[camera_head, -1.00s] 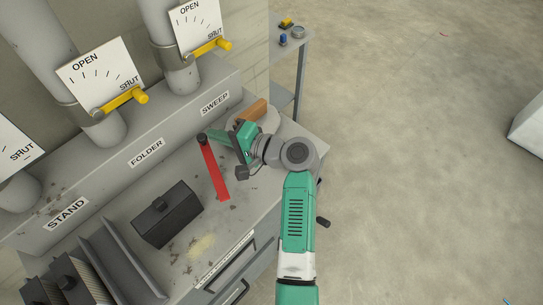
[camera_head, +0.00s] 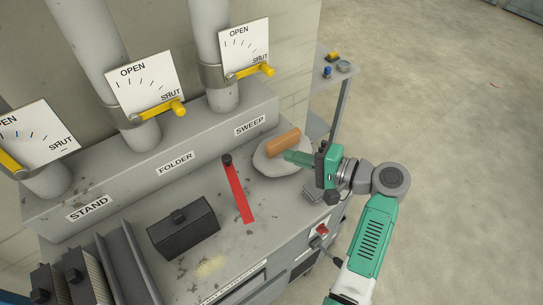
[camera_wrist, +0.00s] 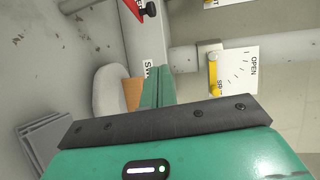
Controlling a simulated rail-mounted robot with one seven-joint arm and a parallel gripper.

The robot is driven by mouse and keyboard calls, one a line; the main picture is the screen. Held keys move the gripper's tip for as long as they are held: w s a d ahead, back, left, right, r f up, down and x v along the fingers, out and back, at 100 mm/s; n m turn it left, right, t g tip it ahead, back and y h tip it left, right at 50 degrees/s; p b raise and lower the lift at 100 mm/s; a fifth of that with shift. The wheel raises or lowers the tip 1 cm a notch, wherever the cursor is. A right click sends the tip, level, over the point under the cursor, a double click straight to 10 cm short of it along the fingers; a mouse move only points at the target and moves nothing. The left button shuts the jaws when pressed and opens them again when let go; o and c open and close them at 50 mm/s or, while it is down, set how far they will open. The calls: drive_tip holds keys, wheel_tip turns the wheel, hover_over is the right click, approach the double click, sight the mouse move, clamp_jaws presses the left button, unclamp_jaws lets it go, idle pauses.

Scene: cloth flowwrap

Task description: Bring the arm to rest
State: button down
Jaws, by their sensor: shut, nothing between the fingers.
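My gripper (camera_head: 291,157) is teal with a dark collar. In the head view it is at the right end of the bench, held in front of a grey round pad (camera_head: 274,168) with an orange-brown block (camera_head: 284,142) on it. Its fingers are together and hold nothing. In the wrist view the shut fingers (camera_wrist: 158,88) point toward the pad (camera_wrist: 108,90) and the brown block (camera_wrist: 132,94), partly covering the block. I cannot tell whether the fingertips touch the pad or block.
A red strip with a dark knob (camera_head: 239,192), a black lidded box (camera_head: 183,228) and upright dark plates (camera_head: 130,262) occupy the bench. Pipes with yellow levers (camera_head: 250,72) stand behind. A side shelf (camera_head: 345,75) holds small items. Open floor (camera_head: 450,150) lies right.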

drive_tip(key=shift+s+d+r, duration=0.15)
drive_tip(key=shift+d+r, duration=0.05)
drive_tip(key=shift+d, duration=0.85)
drive_tip(key=s+a+r+n+t+h, duration=0.1)
drive_tip(key=a+r+n+t+h, duration=0.25)
drive_tip(key=r, duration=0.65)
drive_tip(key=s+a+r+n+t+h, duration=0.1)
drive_tip(key=a+r+t+h, duration=0.1)
drive_tip(key=r+t+h, duration=0.6)
drive_tip(key=s+a+r+n+t+h, duration=0.25)
drive_tip(key=s+r+t, duration=0.25)
drive_tip(key=s+r, duration=1.4)
wheel_tip(320, 180, up, 25)
drive_tip(key=m+p, duration=0.1)
drive_tip(key=p, duration=2.2)
drive_tip(key=shift+w+a+t, duration=0.3)
drive_tip(key=shift+w+t, duration=0.05)
drive_tip(key=shift+w, duration=0.05)
